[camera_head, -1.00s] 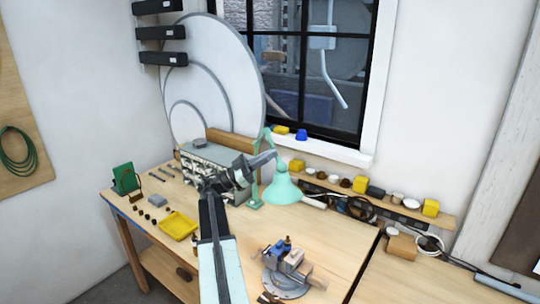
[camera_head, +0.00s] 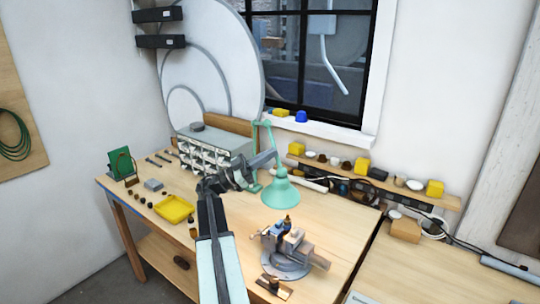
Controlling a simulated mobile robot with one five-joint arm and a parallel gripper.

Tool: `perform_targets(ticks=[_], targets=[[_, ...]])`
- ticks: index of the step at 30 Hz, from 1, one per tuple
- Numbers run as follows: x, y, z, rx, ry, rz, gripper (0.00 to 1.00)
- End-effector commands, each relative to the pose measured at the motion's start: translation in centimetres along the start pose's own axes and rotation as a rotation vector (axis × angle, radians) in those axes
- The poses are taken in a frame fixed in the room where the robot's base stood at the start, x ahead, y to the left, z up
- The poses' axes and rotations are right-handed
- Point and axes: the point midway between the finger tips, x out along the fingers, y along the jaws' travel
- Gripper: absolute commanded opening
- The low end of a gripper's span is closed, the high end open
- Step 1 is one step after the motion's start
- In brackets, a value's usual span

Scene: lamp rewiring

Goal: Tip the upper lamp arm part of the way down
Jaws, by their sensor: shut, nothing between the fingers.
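The mint-green desk lamp stands on the workbench, with its shade (camera_head: 280,193) hanging open side down. Its upper lamp arm (camera_head: 262,123) shows at the top, left of and above the shade. The lower part of the lamp is partly hidden by my arm. My gripper (camera_head: 273,155) is at the end of my dark arm, just above the shade and beside the upper lamp arm. It is shut and holds nothing. I cannot tell whether it touches the lamp.
A vise (camera_head: 287,250) stands right of my arm. A drawer cabinet (camera_head: 212,148) is behind my arm, and a yellow tray (camera_head: 174,209) is at left. A shelf (camera_head: 385,183) with small pots runs along the wall. The bench's front right is fairly clear.

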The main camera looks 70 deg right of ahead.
Motion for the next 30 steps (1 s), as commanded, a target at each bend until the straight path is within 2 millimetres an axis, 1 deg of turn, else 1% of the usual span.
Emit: perform_targets(ticks=[1, 5, 6, 7, 12, 15, 18, 22, 30], targets=[[0.6, 0.2, -1.4, 0.001, 0.0, -0.001, 0.0], [1.5, 0.9, -3.9, 0.001, 0.0, -0.001, 0.0], [-0.2, 0.7, -2.7, 0.002, -0.001, -0.002, 0.0], [-1.1, 0.5, -2.5, 0.001, 0.0, -0.002, 0.0], [-4.8, -0.1, -2.4, 0.001, 0.0, -0.001, 0.0], [-6.8, -0.3, -2.5, 0.0, 0.0, 0.0, 0.0], [-8.1, -0.5, -2.6, 0.0, 0.0, 0.0, 0.0], [-8.9, -0.6, -2.8, 0.0, 0.0, 0.001, 0.0], [-8.9, -0.6, -3.0, 0.0, 0.0, 0.001, 0.0]])
